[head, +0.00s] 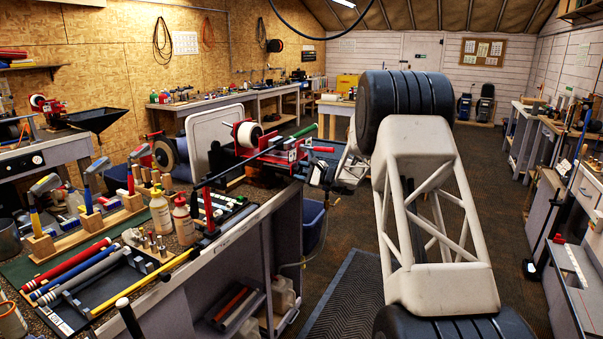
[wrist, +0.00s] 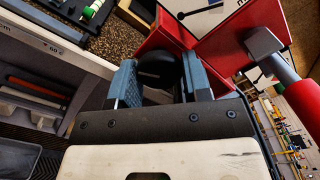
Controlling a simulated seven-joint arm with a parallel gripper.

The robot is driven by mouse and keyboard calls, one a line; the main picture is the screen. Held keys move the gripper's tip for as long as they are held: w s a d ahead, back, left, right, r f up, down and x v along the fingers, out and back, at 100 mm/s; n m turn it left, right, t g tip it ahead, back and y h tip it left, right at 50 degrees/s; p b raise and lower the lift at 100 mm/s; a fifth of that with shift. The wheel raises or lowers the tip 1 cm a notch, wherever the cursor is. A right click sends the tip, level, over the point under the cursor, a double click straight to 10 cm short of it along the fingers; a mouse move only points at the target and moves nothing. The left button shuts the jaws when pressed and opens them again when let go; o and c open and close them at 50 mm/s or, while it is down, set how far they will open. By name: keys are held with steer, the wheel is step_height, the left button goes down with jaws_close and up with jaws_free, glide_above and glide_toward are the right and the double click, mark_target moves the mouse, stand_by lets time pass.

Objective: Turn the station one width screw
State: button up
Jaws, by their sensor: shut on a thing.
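The red station vise (head: 284,158) stands at the bench's right end, with a dark club shaft (head: 235,168) lying across it. In the wrist view, red vise plates (wrist: 218,42) fill the area beyond my fingers. My gripper (head: 309,172) reaches the vise from the right. In the wrist view, my gripper (wrist: 159,80) is shut on a round black knob (wrist: 156,66), which looks like the width screw. One blue-grey finger is on each side of it. The screw's shaft is hidden behind the knob, and the knob cannot be made out in the head view.
A red handle with a grey head (wrist: 265,43) is close to the right of my fingers. A white-and-red tape roll (head: 247,134) is behind the vise. Hammers, bottles and a tool tray (head: 100,300) crowd the bench's left. The floor (head: 345,290) beside the bench is open.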

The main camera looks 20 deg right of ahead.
steer(key=n, duration=0.5)
steer(key=shift+n, duration=0.3)
steer(key=n, duration=0.4)
steer(key=shift+r, duration=0.1)
steer(key=n, duration=0.5)
steer(key=shift+n, duration=2.3)
steer(key=o, duration=0.9)
